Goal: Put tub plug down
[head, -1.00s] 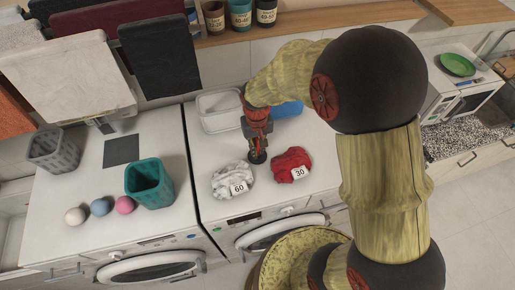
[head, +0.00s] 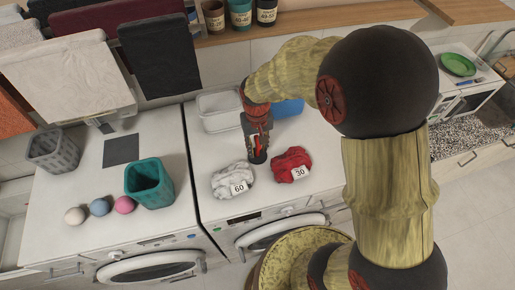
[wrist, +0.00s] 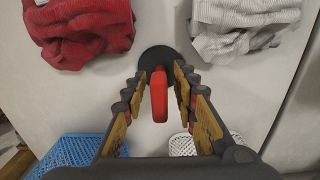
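The tub plug has a black round disc (wrist: 158,57) and a red upright handle (wrist: 158,97). In the head view the plug (head: 257,157) stands on the white washer top, between and slightly behind the white laundry pile (head: 232,180) marked 60 and the red pile (head: 291,163) marked 30. My gripper (wrist: 160,75) is directly over it. Its fingers stand on either side of the red handle, with a narrow gap visible on each side, so it looks open. In the head view my gripper (head: 257,143) partly hides the plug.
A white basket (head: 219,108) and a blue basket (head: 287,108) stand behind my gripper. On the left machine are a teal bin (head: 150,184), a grey basket (head: 53,151), a dark square (head: 121,150) and three balls (head: 99,206). Bare washer top shows right of the red pile.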

